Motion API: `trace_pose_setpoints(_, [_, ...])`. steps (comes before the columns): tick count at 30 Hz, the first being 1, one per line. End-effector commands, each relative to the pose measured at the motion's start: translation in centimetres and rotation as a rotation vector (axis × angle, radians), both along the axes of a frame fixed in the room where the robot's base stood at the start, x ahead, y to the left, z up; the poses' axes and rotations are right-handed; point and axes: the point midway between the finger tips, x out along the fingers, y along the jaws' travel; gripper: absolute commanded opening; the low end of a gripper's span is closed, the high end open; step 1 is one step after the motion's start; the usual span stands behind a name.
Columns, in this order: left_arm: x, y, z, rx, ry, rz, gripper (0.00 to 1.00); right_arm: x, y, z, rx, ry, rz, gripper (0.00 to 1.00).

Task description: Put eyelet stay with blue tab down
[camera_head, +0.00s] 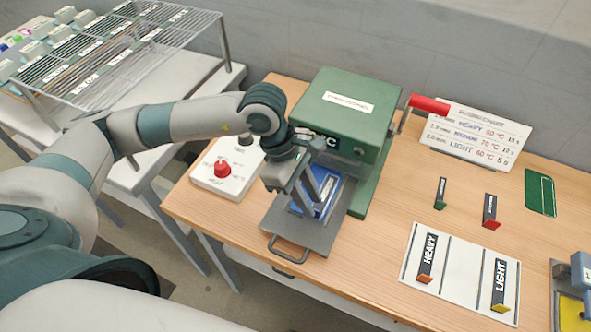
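My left gripper (318,203) reaches down over the grey pull-out plate (289,231) of the green press (345,113). Its fingers are over a blue piece (333,207) with some white on it, lying on the plate. The fingers cover part of this piece. I cannot make out a separate stay with a blue tab, and whether the fingers grip anything is too small to tell. Other dark stays show tabs of other colours: a green-tabbed one (440,193) and a red-tabbed one (490,211) on the table. My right gripper is not in view.
A red-handled lever (429,104) juts from the press. A dial box (228,170) stands left; a wire rack (110,55) is farther back. A settings chart (475,135) stands behind.

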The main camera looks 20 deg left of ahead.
Motion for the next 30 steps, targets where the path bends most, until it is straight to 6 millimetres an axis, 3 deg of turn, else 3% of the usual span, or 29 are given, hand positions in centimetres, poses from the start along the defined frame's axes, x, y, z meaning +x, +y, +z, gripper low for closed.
trace_pose_setpoints(15, [0.3, 3.4, 7.9, 0.000, -0.004, 0.002, 0.22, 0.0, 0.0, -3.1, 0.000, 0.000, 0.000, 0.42])
trace_pose_setpoints(21, [0.2, 3.9, 9.3, 0.001, -0.002, 0.001, 0.22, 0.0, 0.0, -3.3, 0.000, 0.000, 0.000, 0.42])
trace_pose_setpoints(30, [0.1, 4.0, 9.5, 0.001, 0.000, 0.000, 0.22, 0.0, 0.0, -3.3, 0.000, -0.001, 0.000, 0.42])
